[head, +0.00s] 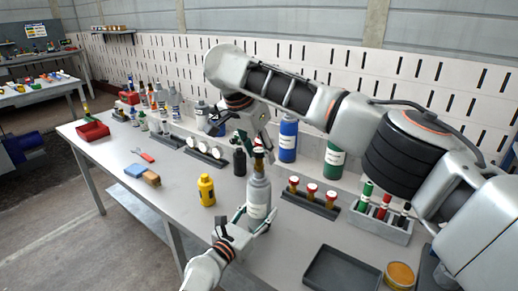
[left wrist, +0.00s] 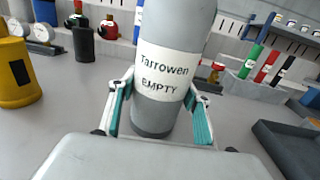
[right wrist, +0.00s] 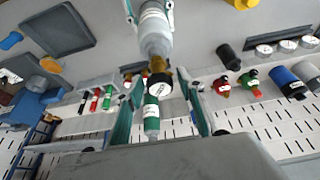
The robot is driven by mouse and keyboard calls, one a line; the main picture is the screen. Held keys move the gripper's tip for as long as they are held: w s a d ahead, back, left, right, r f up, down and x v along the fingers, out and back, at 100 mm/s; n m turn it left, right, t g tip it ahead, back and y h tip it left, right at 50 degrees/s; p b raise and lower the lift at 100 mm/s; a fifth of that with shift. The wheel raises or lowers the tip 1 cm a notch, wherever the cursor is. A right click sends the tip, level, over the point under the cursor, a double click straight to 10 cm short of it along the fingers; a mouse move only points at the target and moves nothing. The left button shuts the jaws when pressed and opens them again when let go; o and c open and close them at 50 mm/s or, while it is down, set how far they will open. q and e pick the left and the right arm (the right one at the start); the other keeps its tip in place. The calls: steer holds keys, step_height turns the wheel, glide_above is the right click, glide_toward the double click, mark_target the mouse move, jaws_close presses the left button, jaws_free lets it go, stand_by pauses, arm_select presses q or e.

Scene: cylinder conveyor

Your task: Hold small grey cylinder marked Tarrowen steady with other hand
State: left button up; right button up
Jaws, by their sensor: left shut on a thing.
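The small grey cylinder (head: 259,193) stands upright on the table; its white label reads "Tarrowen EMPTY" in the left wrist view (left wrist: 165,72). My left gripper (head: 249,221) is shut around its lower body, with a teal-padded finger on each side (left wrist: 160,108). My right gripper (head: 262,143) is above the cylinder at the valve. In the right wrist view its fingers (right wrist: 163,95) are spread apart on either side of the valve, with gaps visible. The arm partly hides the valve in the head view.
A yellow bottle (head: 206,190) and a black cylinder (head: 239,162) stand left of the cylinder. A holder with red-capped valves (head: 311,205) and a dark tray (head: 342,271) lie to the right. Blue (head: 288,141) and green (head: 333,160) cylinders stand behind.

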steer(key=shift+f, duration=0.7)
jaws_close()
steer(key=n, duration=0.2)
steer(key=n+y, duration=0.1)
steer(key=n, duration=0.1)
steer(key=shift+t+y, duration=0.3)
steer(key=shift+t, duration=0.1)
steer(key=shift+n+y, duration=0.3)
steer(key=shift+n, duration=0.7)
steer(key=n+y, duration=0.1)
steer(key=n, duration=0.2)
steer(key=shift+n, duration=0.3)
steer(key=shift+n+y, duration=0.7)
steer(key=shift+n, duration=0.5)
